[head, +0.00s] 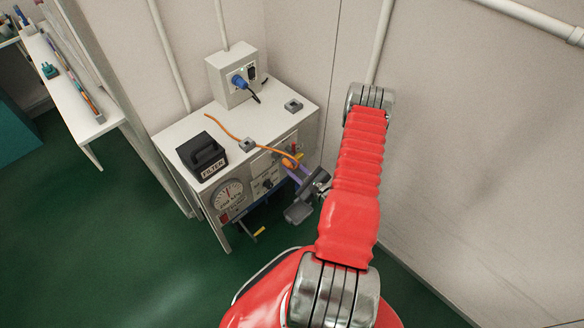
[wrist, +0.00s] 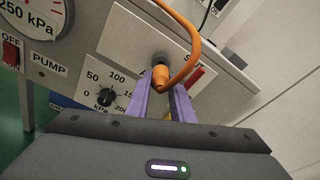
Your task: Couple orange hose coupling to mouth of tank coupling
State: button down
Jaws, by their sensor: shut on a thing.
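The orange hose coupling (wrist: 161,76) is between the tips of the purple fingers of my gripper (wrist: 164,90), which is shut on it. In the head view my gripper (head: 292,167) reaches the front panel of the grey cabinet, and the orange coupling (head: 288,162) shows at its tips. A dark round fitting (wrist: 160,57), seemingly the tank coupling, is on the panel right behind the orange coupling. Its mouth is mostly hidden. I cannot tell whether the two touch or are joined. The orange hose (wrist: 187,30) bends up and away from the coupling.
The cabinet top holds a black filter box (head: 202,155), a grey socket box (head: 233,75) with a blue plug (head: 239,82), and small grey clips. The panel has a gauge (wrist: 30,20), a pressure knob (wrist: 106,97) and a red lever (wrist: 194,77). A wall stands at right.

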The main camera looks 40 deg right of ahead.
jog(key=shift+w, duration=1.3)
jog(key=c, duration=1.5)
grip_release()
jog(key=shift+o, duration=0.2)
jog(key=shift+s, duration=0.1)
jog(key=s+r, duration=0.1)
jog(key=s, duration=1.2)
jog(key=shift+s+a+r, duration=0.25)
jog(key=shift+a+r, duration=0.05)
jog(key=shift+r, duration=0.1)
